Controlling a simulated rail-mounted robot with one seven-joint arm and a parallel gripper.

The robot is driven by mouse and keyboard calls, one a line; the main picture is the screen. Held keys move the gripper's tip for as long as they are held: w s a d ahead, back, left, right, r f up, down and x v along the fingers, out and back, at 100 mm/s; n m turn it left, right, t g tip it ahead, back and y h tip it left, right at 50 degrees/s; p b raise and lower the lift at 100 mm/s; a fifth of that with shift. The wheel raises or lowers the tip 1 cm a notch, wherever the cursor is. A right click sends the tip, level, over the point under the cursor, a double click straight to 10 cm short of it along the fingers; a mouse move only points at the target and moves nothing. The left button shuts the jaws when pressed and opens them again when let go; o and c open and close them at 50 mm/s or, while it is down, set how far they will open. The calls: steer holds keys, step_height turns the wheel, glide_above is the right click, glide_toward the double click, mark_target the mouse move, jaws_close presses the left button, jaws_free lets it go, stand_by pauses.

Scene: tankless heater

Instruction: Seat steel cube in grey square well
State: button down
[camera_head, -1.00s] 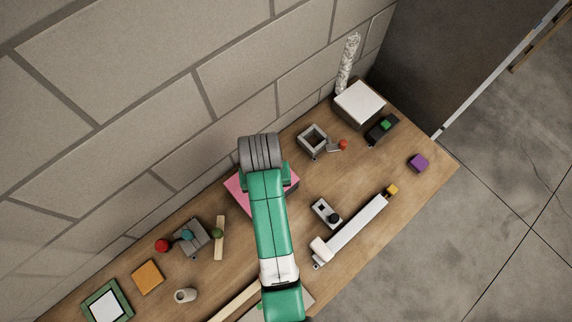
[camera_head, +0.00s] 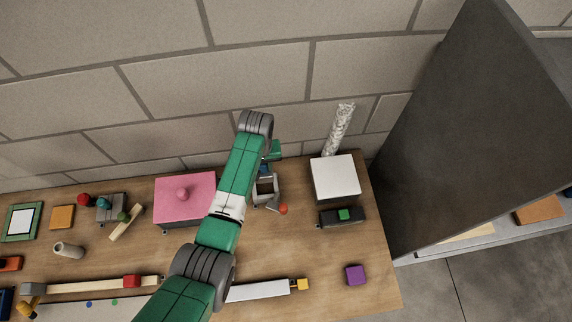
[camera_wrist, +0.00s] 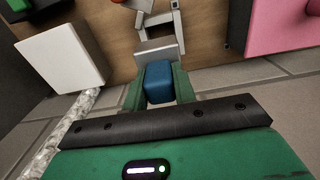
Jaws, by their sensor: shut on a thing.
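My gripper (camera_wrist: 159,90) is shut on a steel-blue cube (camera_wrist: 159,78), which sits between the green fingers in the wrist view. In the head view the cube (camera_head: 264,169) is a small blue patch beside my gripper (camera_head: 267,158). The grey square well (camera_head: 277,191) is an open-topped frame on the wooden table, with a red-knobbed lever beside it. In the wrist view the well (camera_wrist: 176,33) lies just beyond the cube. The cube is at the well's wall-side edge, not inside the opening. Its exact height above the well cannot be told. My arm hides part of the well.
A pink box (camera_head: 187,198) with a knob stands left of the well. A white box (camera_head: 335,178) stands right, with a speckled column (camera_head: 340,130) behind. A dark block with a green button (camera_head: 343,215) and a purple cube (camera_head: 355,275) sit at right. The brick wall is close behind.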

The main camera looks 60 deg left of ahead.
steer(key=shift+s+a, duration=0.15)
steer(key=shift+s, duration=0.15)
steer(key=shift+r, duration=0.1)
steer(key=shift+w+f+b, duration=0.1)
steer(key=shift+f+b, duration=1.6)
steer(key=shift+f, duration=0.9)
steer(key=shift+f, duration=0.1)
steer(key=shift+f+b, duration=1.3)
steer(key=shift+f, duration=0.25)
steer(key=shift+f+b, duration=2.25)
steer(key=shift+f, duration=0.55)
stand_by(0.5)
